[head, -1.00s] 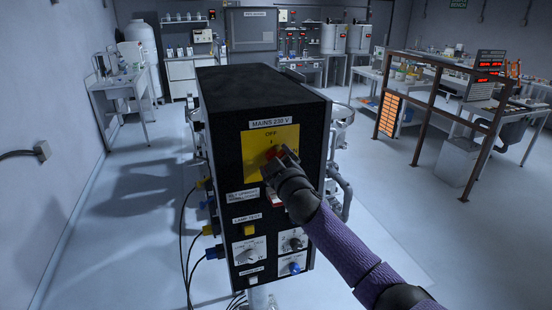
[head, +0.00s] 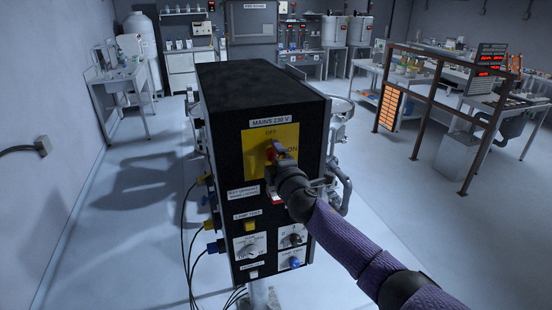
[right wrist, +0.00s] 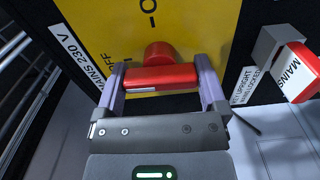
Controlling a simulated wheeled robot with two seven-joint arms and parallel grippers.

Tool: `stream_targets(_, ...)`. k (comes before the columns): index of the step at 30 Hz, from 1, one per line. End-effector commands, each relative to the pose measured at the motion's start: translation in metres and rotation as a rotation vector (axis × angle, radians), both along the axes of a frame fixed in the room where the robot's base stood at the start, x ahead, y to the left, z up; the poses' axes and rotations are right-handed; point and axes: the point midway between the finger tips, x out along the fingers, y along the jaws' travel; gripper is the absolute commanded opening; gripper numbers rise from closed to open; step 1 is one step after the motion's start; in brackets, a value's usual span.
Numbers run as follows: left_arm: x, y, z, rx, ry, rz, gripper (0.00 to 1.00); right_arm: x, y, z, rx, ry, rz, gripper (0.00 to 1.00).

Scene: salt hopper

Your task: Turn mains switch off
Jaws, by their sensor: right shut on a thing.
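The mains switch is a red rotary handle (head: 274,150) on a yellow plate (head: 254,143) on the front of the black box, under the label "MAINS 230 V". "OFF" is printed above the handle and "ON" to its right. My right gripper (head: 280,160) is at the handle, partly hiding it. In the right wrist view, the two fingers of the gripper (right wrist: 162,80) are on either side of the red handle bar (right wrist: 158,77). The round red hub shows just behind the bar. My left gripper is not in view.
The black box (head: 262,86) stands in open floor. Below the switch are a yellow lamp-test button (head: 249,226), dials and a blue knob. Cables hang at its left side. A red "MAINS" tag (right wrist: 300,72) sits beside the switch. A brown frame (head: 428,100) stands right.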

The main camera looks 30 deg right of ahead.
Motion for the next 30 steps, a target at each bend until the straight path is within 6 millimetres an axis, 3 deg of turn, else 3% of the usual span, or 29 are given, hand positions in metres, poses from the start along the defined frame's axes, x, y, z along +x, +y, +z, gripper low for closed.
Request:
stream_targets(21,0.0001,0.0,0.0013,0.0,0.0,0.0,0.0,-0.0002,0.0,-0.0016,-0.068,0.02,-0.001,0.32)
stream_targets(22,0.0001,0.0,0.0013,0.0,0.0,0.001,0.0,-0.0002,0.0,-0.0016,-0.068,0.02,-0.001,0.93)
stream_targets(23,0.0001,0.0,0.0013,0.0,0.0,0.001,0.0,-0.0002,0.0,-0.0016,-0.068,0.02,-0.001,1.0)
stream_targets(30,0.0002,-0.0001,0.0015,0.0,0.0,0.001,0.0,-0.0007,0.0002,-0.0008,-0.067,0.017,0.0,1.0)
